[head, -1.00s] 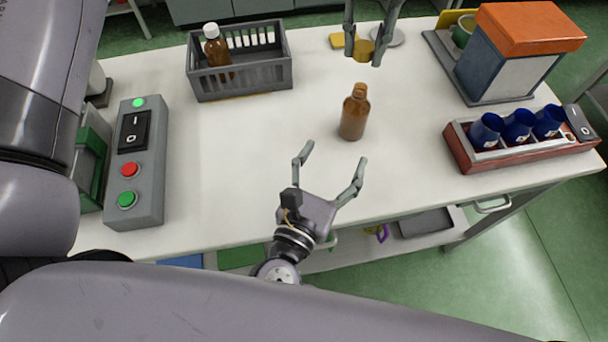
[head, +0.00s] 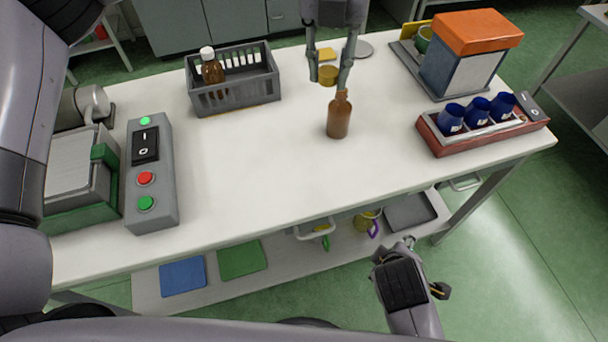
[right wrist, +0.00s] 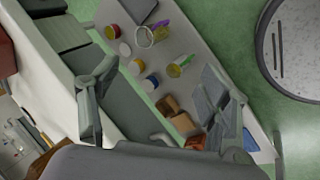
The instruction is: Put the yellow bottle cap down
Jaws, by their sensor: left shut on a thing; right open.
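The yellow bottle cap (head: 328,75) is between the fingers of my left gripper (head: 329,78), at the top middle of the head view. The gripper is shut on it, just behind the neck of a brown bottle in the picture. The brown bottle (head: 339,120) stands upright and uncapped on the white table (head: 240,165). How high the cap is above the table is hard to tell. My right gripper (head: 425,266) is in front of the table's front edge, empty. In the right wrist view its two fingers (right wrist: 158,75) are spread apart.
A grey crate (head: 235,95) holds a white-capped brown bottle (head: 212,72). A control box (head: 150,185) stands left. A red rack (head: 470,140) with blue cups and an orange-topped machine (head: 470,55) stand right. The table's middle left is clear.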

